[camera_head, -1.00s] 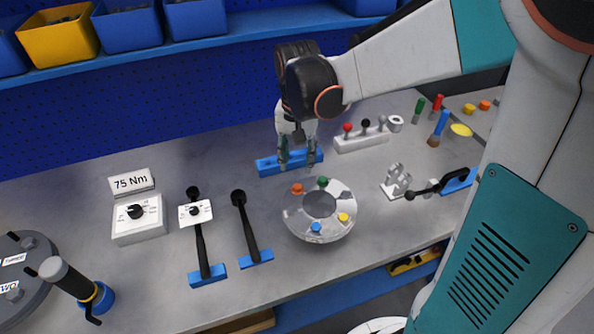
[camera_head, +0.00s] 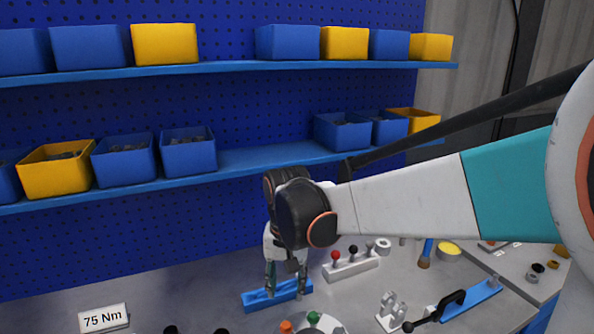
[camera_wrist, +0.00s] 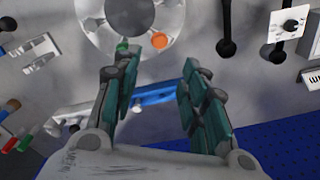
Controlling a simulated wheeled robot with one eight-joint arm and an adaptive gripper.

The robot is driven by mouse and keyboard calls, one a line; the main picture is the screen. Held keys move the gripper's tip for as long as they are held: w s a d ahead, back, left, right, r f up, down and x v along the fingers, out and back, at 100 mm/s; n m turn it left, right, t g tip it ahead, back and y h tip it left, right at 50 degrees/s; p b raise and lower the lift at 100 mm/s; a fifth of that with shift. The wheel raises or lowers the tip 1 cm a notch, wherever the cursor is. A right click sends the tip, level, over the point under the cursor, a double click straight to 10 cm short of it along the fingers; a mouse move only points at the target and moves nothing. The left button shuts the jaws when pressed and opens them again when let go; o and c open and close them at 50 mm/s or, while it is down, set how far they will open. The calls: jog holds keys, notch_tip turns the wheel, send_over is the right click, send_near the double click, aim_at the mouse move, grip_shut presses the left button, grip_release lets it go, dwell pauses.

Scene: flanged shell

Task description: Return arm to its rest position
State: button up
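My gripper (camera_head: 286,286) points down over the workbench, in front of the lower shelf. Its two teal-padded fingers stand apart with nothing between them in the wrist view (camera_wrist: 158,65). A blue holder (camera_head: 258,299) lies on the bench below and behind the fingertips; it shows beyond the gap in the wrist view (camera_wrist: 155,97). The flanged shell (camera_wrist: 97,28), a metal ring, lies on the bench with green and orange pieces on it. In the head view only its far edge (camera_head: 319,325) shows, with the rest cut off.
A white block with knobbed levers (camera_head: 350,266) stands right of my gripper. A 75 Nm sign (camera_head: 103,318) is at lower left. Shelves (camera_head: 262,157) with blue and yellow bins are behind. A grey bracket (camera_head: 390,314) and a black-handled tool (camera_head: 452,303) lie at right.

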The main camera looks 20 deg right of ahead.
jog(key=s+r+n+t, duration=0.4)
jog(key=s+n+t, duration=0.1)
jog(key=s, duration=0.8)
jog(key=shift+s+d+n+t, duration=0.2)
jog(key=shift+s+n+t, duration=0.15)
jog(key=shift+t, duration=0.45)
dwell(0.6)
